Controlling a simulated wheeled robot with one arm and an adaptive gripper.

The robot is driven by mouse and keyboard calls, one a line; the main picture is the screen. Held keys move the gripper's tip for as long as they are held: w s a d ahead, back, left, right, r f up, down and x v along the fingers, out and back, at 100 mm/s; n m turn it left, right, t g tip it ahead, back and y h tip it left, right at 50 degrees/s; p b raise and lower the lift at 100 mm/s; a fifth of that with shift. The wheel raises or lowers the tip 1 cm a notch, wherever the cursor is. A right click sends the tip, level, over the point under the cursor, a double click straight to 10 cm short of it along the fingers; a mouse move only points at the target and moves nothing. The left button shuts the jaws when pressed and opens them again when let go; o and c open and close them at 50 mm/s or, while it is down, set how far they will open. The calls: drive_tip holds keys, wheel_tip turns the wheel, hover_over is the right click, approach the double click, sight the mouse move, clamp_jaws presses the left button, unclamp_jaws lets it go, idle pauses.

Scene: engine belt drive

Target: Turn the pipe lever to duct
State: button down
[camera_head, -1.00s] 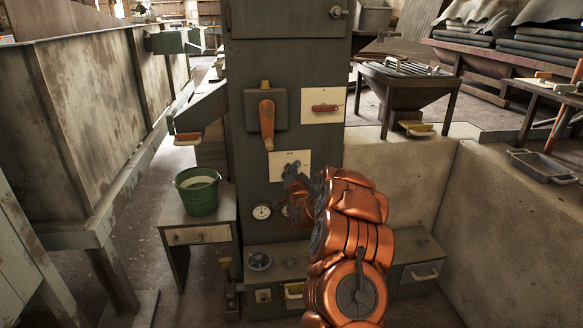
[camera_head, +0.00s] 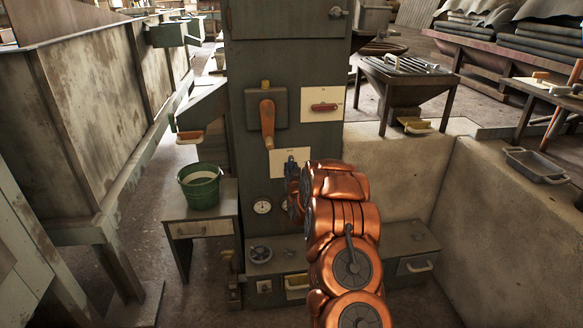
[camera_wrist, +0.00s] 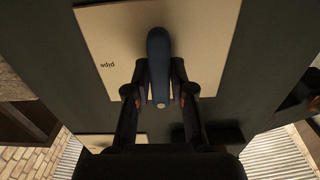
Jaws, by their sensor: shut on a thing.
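The pipe lever (camera_wrist: 158,50) is a dark blue handle with a rounded end, standing on a cream plate (camera_wrist: 105,40). The plate carries the word "pipe", upside down in the wrist view. My gripper (camera_wrist: 158,85) has a finger on each side of the lever and is shut on it. In the head view the plate (camera_head: 280,156) is on the front of the dark cabinet, and the lever (camera_head: 291,167) shows as a small bluish shape, partly hidden by my copper arm. No "duct" mark is readable.
Above the plate are an orange lever (camera_head: 267,120) on a grey box and a red handle (camera_head: 324,107) on a cream plate. A gauge (camera_head: 262,207) sits below left. A green bucket (camera_head: 200,187) stands on a side table at left. A low concrete wall (camera_head: 400,165) is at right.

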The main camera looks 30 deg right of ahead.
drive_tip(key=shift+d+r, duration=0.1)
idle(0.5)
drive_tip(key=c, duration=1)
unclamp_jaws()
drive_tip(key=shift+c, duration=0.2)
drive_tip(key=v, duration=1.2)
